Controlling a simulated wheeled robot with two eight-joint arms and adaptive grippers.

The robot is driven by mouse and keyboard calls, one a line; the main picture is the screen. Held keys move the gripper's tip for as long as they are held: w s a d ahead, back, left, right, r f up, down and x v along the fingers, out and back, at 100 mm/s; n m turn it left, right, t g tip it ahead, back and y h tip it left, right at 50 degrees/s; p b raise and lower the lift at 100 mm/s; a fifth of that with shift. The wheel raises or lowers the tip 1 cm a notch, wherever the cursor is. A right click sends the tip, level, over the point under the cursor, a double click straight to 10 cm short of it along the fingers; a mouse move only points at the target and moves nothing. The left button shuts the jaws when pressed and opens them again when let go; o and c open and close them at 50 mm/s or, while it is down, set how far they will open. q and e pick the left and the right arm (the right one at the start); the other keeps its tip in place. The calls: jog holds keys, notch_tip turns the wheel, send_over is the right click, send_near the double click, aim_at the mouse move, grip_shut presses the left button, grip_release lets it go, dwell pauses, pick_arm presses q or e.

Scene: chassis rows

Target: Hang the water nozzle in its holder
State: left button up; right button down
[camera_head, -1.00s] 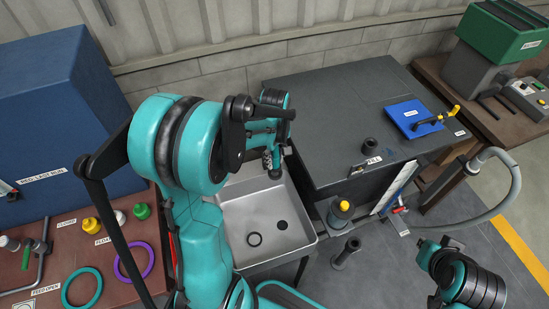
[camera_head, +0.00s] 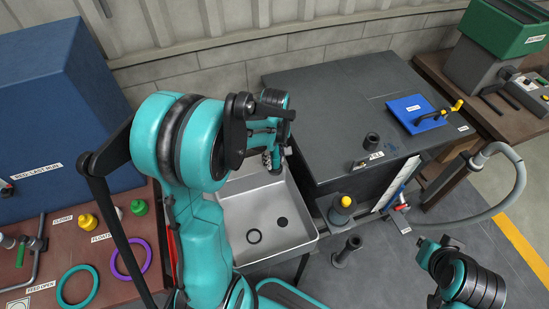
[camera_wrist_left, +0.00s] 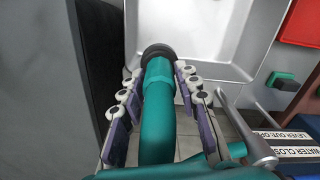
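A teal water nozzle (camera_wrist_left: 158,100) with a black round end (camera_wrist_left: 158,53) lies between my left gripper's finger pads in the left wrist view. My left gripper (camera_wrist_left: 160,85) looks shut on it, with pads close against both sides. In the head view my left gripper (camera_head: 272,150) hangs over the back of the steel sink (camera_head: 300,232), and my arm hides most of the nozzle. My right gripper (camera_head: 438,252) is at the lower right, away from the sink; its fingers are too unclear to judge. I cannot make out the holder with certainty.
A dark cabinet (camera_head: 310,95) stands right of the sink, with a black cylinder (camera_head: 372,141) and blue plate (camera_head: 415,112) on top. A yellow-capped container (camera_head: 341,212) is beside it. A grey hose (camera_head: 510,195) arcs at right. A red-brown bench (camera_head: 60,225) is at left.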

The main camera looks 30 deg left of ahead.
pick_arm(q)
jog(key=shift+o, duration=0.7)
jog(key=shift+r, duration=0.1)
notch_tip(320, 180, up, 12)
jog(key=shift+f, duration=0.1)
jog(key=s+d+f+m+t+b, duration=0.5)
jog(key=s+d+m+t, duration=0.2)
jog(key=s+d+m, duration=0.3)
jog(key=s+m, duration=0.1)
jog(key=m, duration=0.2)
jog(key=shift+d+f+m, duration=0.15)
jog(key=shift+d+m, duration=0.15)
jog(key=shift+d, duration=0.05)
